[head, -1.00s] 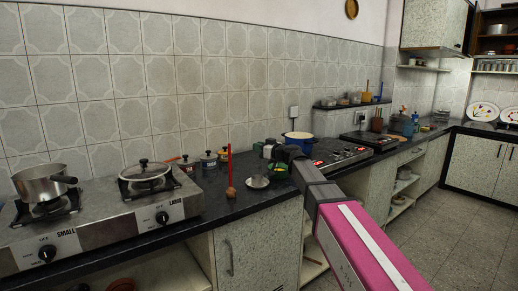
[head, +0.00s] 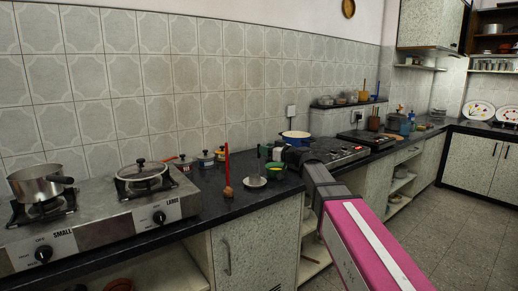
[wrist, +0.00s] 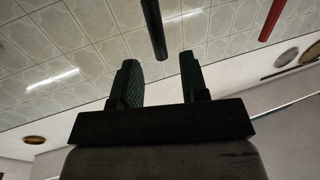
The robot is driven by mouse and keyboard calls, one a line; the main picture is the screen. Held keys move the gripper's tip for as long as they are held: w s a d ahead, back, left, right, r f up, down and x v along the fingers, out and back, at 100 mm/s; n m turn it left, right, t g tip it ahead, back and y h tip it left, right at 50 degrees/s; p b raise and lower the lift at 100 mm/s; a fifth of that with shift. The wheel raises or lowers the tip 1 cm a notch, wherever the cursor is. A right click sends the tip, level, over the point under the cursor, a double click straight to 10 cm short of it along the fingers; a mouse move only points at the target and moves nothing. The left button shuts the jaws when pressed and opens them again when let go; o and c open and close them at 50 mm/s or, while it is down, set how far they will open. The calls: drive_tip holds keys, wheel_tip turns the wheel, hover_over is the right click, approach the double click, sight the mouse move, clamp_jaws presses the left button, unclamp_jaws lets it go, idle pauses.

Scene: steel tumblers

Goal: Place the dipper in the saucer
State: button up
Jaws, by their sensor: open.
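A thin dark upright stick, seemingly a dipper (head: 259,160), rises at the small pale saucer (head: 249,183) on the dark counter. I cannot tell whether its foot rests inside the saucer or behind it. A red-handled dipper (head: 227,167) with a round wooden head stands left of the saucer. My gripper (wrist: 165,77) is open, with nothing between its dark green fingers. In the wrist view the dark stick (wrist: 153,28) lies just beyond the fingertips and the red handle (wrist: 272,18) is farther right. In the head view my gripper is right of the saucer, partly hidden.
A small green bowl (head: 276,172) is close to the right of the saucer. A blue pot (head: 297,138) stands behind my arm. The stove holds a saucepan (head: 38,186) and a lidded pan (head: 142,176).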

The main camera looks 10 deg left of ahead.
drive_tip(key=v, duration=0.6)
drive_tip(key=s+d+f+m+g+h, duration=0.2)
drive_tip(key=s+d+f+m+h, duration=0.15)
drive_tip(key=d+f, duration=0.55)
drive_tip(key=s+d+f+m+g+h, duration=0.15)
drive_tip(key=s+d+f+h, duration=0.35)
drive_tip(key=f, duration=0.9)
drive_tip(key=s+d+f+m+g+h, duration=0.2)
drive_tip(key=s+d+f+m+h, duration=0.15)
drive_tip(key=d+f, duration=0.6)
drive_tip(key=s+d+f+m+g+h, duration=0.2)
drive_tip(key=s+d+f+m+h, duration=0.2)
drive_tip(key=s+d+f, duration=0.3)
drive_tip(key=d+f, duration=0.2)
drive_tip(key=d, duration=0.1)
drive_tip(key=shift+s+f, duration=0.2)
drive_tip(key=shift+s, duration=0.15)
